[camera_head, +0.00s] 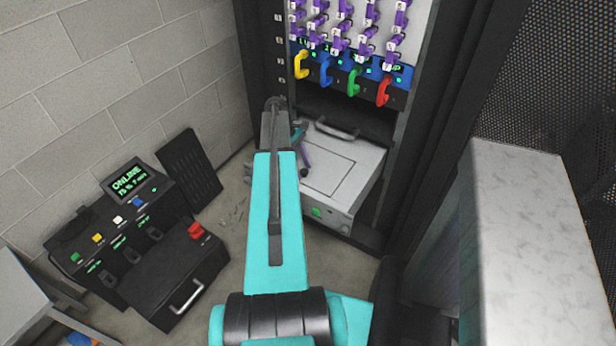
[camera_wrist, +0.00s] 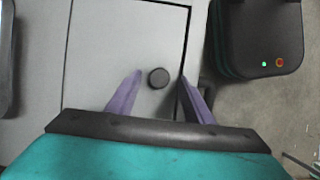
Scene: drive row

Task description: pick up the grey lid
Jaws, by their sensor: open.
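The grey lid (camera_head: 334,176) is a flat panel outlined by a dark seam in the top of a light grey box (camera_head: 372,178) low in the rack. In the wrist view the lid (camera_wrist: 110,45) carries a round black knob (camera_wrist: 159,77). My gripper (camera_wrist: 161,75) is open, with a purple finger on each side of the knob. Clear gaps show between the fingers and the knob. I cannot tell the height of the fingertips over the lid. In the head view my gripper (camera_head: 302,148) is over the left part of the box, partly hidden by my arm.
A black handle (camera_head: 336,130) is at the back of the box. Coloured handles (camera_head: 354,82) and purple connectors sit above in the rack. A console (camera_head: 130,228) with a red button (camera_head: 196,231) stands left. A pale cabinet (camera_head: 515,200) stands right.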

